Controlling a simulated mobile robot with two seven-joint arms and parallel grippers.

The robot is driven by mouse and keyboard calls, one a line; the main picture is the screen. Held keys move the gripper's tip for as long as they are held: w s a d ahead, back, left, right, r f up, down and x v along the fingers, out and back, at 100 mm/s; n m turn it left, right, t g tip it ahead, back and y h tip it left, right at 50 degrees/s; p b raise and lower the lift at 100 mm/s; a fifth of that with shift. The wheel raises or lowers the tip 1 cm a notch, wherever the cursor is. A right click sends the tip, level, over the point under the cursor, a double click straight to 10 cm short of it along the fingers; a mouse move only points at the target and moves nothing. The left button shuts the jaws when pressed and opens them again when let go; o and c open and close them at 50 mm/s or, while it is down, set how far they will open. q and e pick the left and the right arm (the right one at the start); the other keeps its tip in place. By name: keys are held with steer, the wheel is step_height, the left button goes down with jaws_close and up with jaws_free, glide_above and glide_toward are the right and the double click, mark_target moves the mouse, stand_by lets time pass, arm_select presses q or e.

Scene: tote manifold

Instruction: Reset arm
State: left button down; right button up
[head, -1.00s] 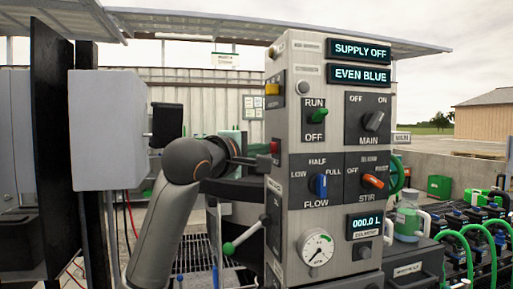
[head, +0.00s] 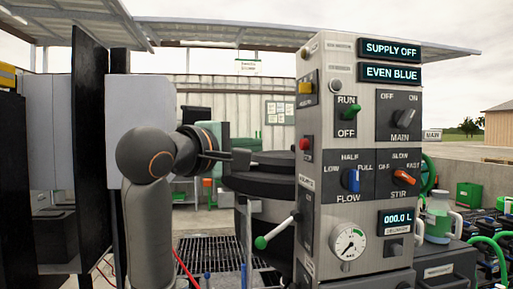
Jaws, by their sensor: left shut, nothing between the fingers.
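My left arm comes in from the left, and its gripper (head: 243,157) points right, in front of the dark round drum (head: 262,182). The gripper is shut and empty, left of the grey control panel (head: 312,190), with a gap between them. The panel's displays read SUPPLY OFF (head: 391,49), EVEN BLUE (head: 390,73) and 000.0 L (head: 395,219). It carries a green RUN/OFF switch (head: 349,112), a grey MAIN knob (head: 404,119), a blue FLOW knob (head: 351,180) and an orange STIR knob (head: 403,177). My right gripper does not show.
A lever with a green end (head: 262,242) sticks out left of the panel, below my gripper. A red button (head: 304,144) is on the panel's side. A grey box (head: 124,125) stands behind my arm. A green-topped container (head: 437,212) and green hoses (head: 489,250) are at right.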

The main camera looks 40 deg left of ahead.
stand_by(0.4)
arm_select(q)
steer(key=w+d+f+m+g, duration=0.2)
steer(key=f+m, duration=0.1)
steer(key=f, duration=0.7)
steer(key=w+d+f+m+g+h, duration=0.1)
steer(key=d+f+m+g, duration=0.15)
steer(key=f, duration=0.85)
steer(key=w+d+f+m+g, duration=0.2)
steer(key=d+f+m, duration=0.15)
steer(key=f, duration=0.65)
steer(key=s+d+f+m+g, duration=0.1)
steer(key=s+f+m+g, duration=0.15)
steer(key=s+f, duration=0.4)
steer(key=s+d+f+m+g, duration=0.1)
steer(key=s+d+f+m, duration=0.15)
steer(key=f, duration=0.75)
steer(key=s+d+f+m+g, duration=0.1)
steer(key=s+f+m, duration=0.2)
steer(key=s+f, duration=0.4)
steer(key=s+d+f+m+g, duration=0.2)
steer(key=s+f+m+g, duration=0.15)
steer(key=s+f, duration=0.65)
steer(key=w+d+f+t+h, duration=0.2)
steer(key=f+t, duration=0.3)
steer(key=f, duration=0.4)
steer(key=shift+w+d+t+h, duration=0.35)
steer(key=shift+w+d, duration=0.15)
steer(key=shift+d, duration=0.35)
